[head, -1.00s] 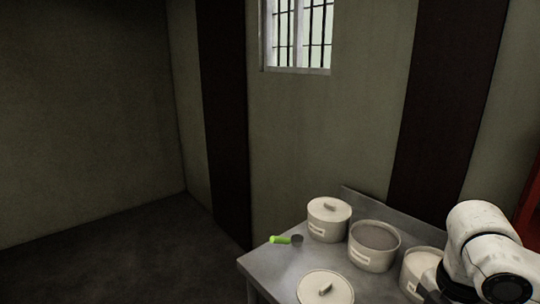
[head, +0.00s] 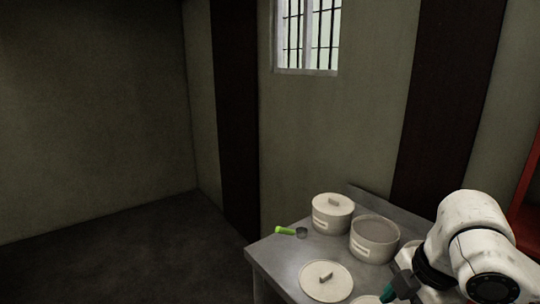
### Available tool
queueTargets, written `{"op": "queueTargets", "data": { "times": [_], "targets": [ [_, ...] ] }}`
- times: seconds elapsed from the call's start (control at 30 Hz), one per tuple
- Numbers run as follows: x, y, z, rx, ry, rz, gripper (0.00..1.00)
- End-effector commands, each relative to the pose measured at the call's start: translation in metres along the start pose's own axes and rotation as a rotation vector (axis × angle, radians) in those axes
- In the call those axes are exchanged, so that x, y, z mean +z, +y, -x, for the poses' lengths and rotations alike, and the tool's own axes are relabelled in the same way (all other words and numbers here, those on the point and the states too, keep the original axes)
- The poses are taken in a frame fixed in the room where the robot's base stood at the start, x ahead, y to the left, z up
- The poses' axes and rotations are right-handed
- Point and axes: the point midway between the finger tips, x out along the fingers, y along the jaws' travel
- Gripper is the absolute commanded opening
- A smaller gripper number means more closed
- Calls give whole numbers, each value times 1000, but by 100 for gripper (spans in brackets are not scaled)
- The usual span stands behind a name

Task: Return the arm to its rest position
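My white arm comes in at the lower right of the head view. My gripper (head: 394,290) is at its end, low over the right front part of the metal table (head: 275,262). A dark teal piece shows at the gripper, but I cannot tell whether it is a finger or a held thing. The fingertips are too small and too dark to show whether they are open or shut.
On the table are a lidded white pot (head: 332,214), a pot without a lid (head: 374,240), a loose lid (head: 326,281) and a green-handled scoop (head: 290,232). Another pot is mostly behind my arm. A red frame (head: 526,205) stands at the right. The floor (head: 130,255) at left is clear.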

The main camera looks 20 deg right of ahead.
Motion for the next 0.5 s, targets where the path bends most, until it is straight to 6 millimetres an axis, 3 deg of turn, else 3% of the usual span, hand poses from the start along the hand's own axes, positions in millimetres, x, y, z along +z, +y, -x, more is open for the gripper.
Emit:
{"op": "queueTargets", "data": {
  "times": [0.3,0.5],
  "targets": [
    [-83,55,10,214,241,-163,37],
    [-120,69,0,279,415,-408,37]
  ]
}}
